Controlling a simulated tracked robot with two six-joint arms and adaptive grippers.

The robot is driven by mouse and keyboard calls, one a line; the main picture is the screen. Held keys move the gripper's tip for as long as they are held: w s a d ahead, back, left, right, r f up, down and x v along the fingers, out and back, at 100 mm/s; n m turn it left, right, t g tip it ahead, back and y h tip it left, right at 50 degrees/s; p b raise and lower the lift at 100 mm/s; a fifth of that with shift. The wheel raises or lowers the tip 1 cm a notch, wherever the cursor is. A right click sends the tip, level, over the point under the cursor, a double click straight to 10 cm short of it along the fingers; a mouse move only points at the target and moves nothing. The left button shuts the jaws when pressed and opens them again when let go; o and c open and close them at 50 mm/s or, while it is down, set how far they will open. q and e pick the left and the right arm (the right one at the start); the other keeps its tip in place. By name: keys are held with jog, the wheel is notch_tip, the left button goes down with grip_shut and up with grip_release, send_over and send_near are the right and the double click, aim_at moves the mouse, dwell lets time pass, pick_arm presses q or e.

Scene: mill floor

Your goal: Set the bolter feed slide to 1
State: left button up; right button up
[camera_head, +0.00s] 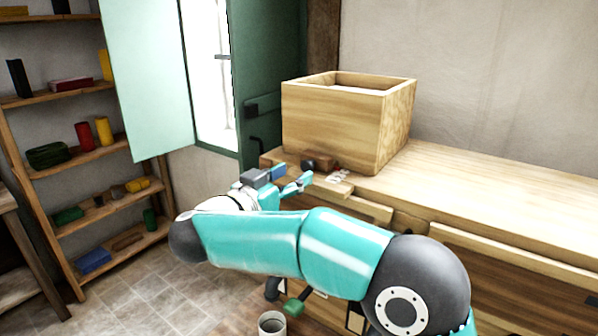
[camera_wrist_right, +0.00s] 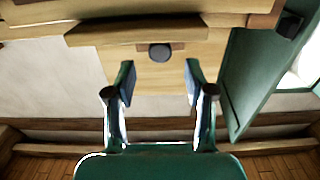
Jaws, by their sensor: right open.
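The bolter is a large pale wooden box (camera_head: 333,128) on the bench at the back. At the foot of its front left side is a brown wooden slide piece with a dark round knob (camera_head: 308,165). A pale plate with small marks (camera_head: 338,176) lies beside it; I cannot read the numbers. My right gripper (camera_head: 289,180) is beside the knob, with its fingers apart and empty. In the right wrist view the knob (camera_wrist_right: 160,53) shows ahead of and between the open fingertips (camera_wrist_right: 158,75), apparently not touched. My left gripper is out of view.
The bench top (camera_head: 475,195) to the right of the box is clear. A green shutter (camera_head: 268,75) stands close behind the gripper. Shelves (camera_head: 85,155) with several coloured items stand at the left. A grey cup (camera_head: 272,323) is below my right arm.

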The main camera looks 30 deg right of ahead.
jog(key=v, duration=0.8)
jog(key=shift+a, duration=0.2)
jog(key=shift+s, duration=0.1)
